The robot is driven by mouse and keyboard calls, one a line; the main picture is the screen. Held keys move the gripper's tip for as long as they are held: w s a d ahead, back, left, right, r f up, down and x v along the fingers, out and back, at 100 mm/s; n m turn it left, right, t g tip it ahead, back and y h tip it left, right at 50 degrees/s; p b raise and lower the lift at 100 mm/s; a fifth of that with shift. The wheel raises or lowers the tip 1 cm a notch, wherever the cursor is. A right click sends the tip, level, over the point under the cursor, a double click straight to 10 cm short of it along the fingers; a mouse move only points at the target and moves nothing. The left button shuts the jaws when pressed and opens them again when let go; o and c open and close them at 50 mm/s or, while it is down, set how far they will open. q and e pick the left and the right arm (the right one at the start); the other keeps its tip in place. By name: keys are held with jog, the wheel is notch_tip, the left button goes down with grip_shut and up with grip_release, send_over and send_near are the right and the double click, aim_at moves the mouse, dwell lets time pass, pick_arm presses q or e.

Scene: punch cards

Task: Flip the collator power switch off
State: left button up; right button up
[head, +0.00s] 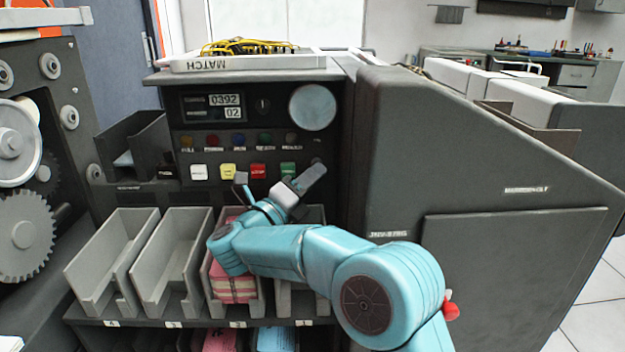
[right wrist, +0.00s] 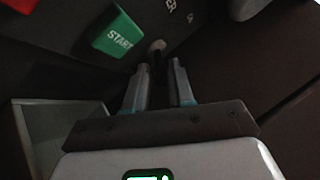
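The collator (head: 345,120) stands ahead, with a dark control panel. Its small power switch (head: 317,161) shows at the panel's lower right, just beyond my right gripper's fingertips and partly hidden by them. In the right wrist view the switch (right wrist: 157,47) is a small pale, rounded lever right of the green START button (right wrist: 118,34). My right gripper (head: 312,176) reaches toward the panel. In the right wrist view its two fingers (right wrist: 161,75) are apart, with the switch ahead of the gap between them. I cannot tell whether they touch it. My left gripper is out of view.
White, yellow and red (head: 258,171) buttons line the panel left of START. Below are grey card bins; one holds pink cards (head: 234,289). A white tray with yellow wires (head: 245,47) lies on top. A sloped grey housing (head: 395,150) stands close on the right.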

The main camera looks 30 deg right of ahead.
jog(key=v, duration=0.5)
jog(key=r+v, duration=0.1)
jog(key=v, duration=0.3)
jog(key=r+b+v, duration=0.1)
jog(key=v, duration=0.4)
jog(key=shift+s+a+r, duration=0.1)
jog(key=shift+s+a, duration=0.05)
jog(key=shift+a, duration=0.45)
jog(key=shift+r, duration=0.15)
